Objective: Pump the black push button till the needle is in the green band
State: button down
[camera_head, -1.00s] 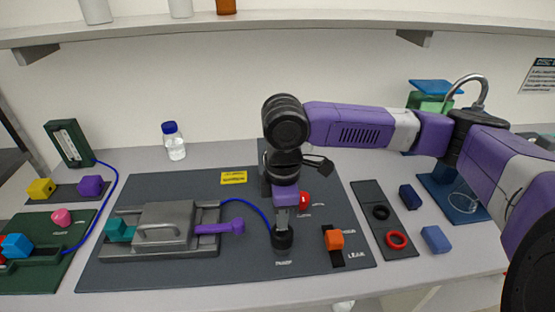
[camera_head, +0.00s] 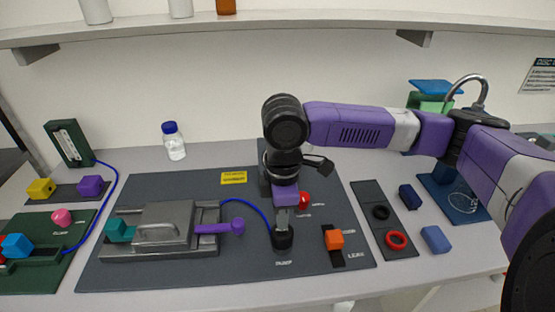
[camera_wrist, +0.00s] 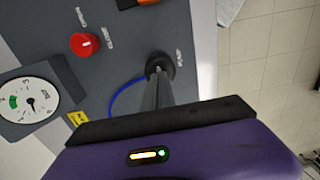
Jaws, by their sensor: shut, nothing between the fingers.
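The black push button (camera_head: 283,239) stands on the dark grey panel, above the "PUMP" label. My gripper (camera_head: 282,228) is shut and points down onto the button, its tips at the button's top. In the wrist view, the shut fingers (camera_wrist: 158,80) reach to the black button (camera_wrist: 161,62); whether it is pressed down is hard to tell. The white gauge dial (camera_wrist: 42,90) shows at the left of the wrist view, with a green band on its left side. Its dark needle is too small to read surely. In the head view my arm hides the dial.
A red knob (camera_head: 304,198) is just behind my gripper, and an orange block (camera_head: 335,239) on a black strip is to its right. A grey metal fixture (camera_head: 165,228) with a purple lever (camera_head: 220,227) stands left. A blue tube (camera_head: 246,206) curves close by.

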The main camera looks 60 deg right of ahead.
jog(key=shift+f, duration=0.1)
jog(key=shift+f+b, duration=1.35)
jog(key=shift+f, duration=0.65)
notch_tip(320, 180, up, 4)
jog(key=p, duration=0.4)
jog(key=shift+r, duration=0.2)
jog(key=shift+f, duration=0.1)
dwell(0.3)
